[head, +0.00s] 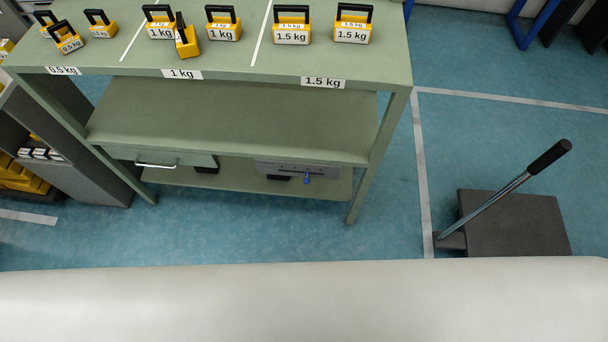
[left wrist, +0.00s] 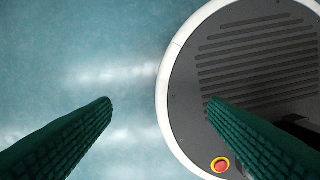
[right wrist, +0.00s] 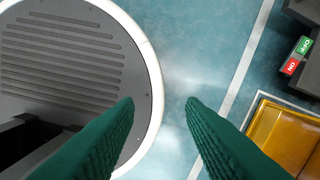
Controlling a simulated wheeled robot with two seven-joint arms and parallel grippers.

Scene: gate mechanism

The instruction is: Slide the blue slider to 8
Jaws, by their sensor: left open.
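The blue slider (head: 307,177) is a small blue piece on the front of a grey panel (head: 275,168). The panel sits on the lowest shelf of the green table, right of centre in the head view. Its scale marks are too small to read. My left gripper shows in the left wrist view (left wrist: 160,104), open and empty above the floor and the edge of my round base. My right gripper shows in the right wrist view (right wrist: 158,104), its fingers apart with nothing between them. Neither gripper is in the head view, so both are away from the slider.
The green table (head: 240,122) carries several yellow weights on top. A drawer (head: 150,158) hangs left of the panel. A lever (head: 505,195) on a dark block stands at right. A yellow tray (right wrist: 285,138) and a red-green switch (right wrist: 297,56) lie near my right side.

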